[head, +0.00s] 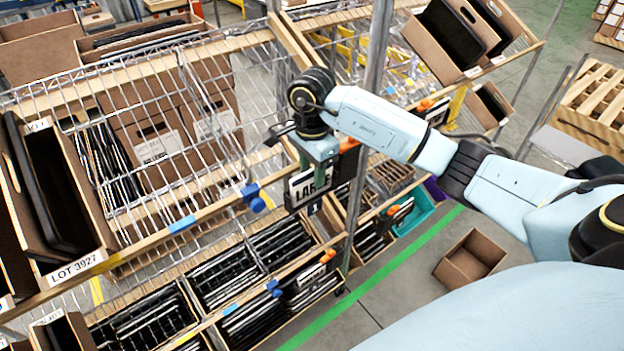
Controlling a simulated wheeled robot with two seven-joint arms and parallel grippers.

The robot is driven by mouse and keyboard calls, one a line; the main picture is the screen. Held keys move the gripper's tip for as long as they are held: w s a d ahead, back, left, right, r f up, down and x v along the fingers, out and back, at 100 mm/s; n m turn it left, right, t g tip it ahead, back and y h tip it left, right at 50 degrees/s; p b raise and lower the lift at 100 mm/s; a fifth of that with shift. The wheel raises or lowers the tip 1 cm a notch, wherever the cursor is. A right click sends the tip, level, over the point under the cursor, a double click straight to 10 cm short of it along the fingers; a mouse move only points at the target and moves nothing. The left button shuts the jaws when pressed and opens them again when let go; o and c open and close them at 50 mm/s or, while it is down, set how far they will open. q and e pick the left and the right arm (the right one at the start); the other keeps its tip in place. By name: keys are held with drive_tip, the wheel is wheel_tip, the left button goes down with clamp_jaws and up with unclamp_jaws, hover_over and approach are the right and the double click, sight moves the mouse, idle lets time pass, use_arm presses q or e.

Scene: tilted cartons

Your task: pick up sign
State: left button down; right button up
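My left gripper is not in view.
The shelf post (372,100) stands just right of the sign. A blue clip (256,198) sits on the rail to the left. Bins of black items (225,275) fill the lower shelf. An empty carton (470,258) lies on the floor beyond a green line (380,275).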

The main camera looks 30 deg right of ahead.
drive_tip(key=shift+f, duration=0.25)
clamp_jaws()
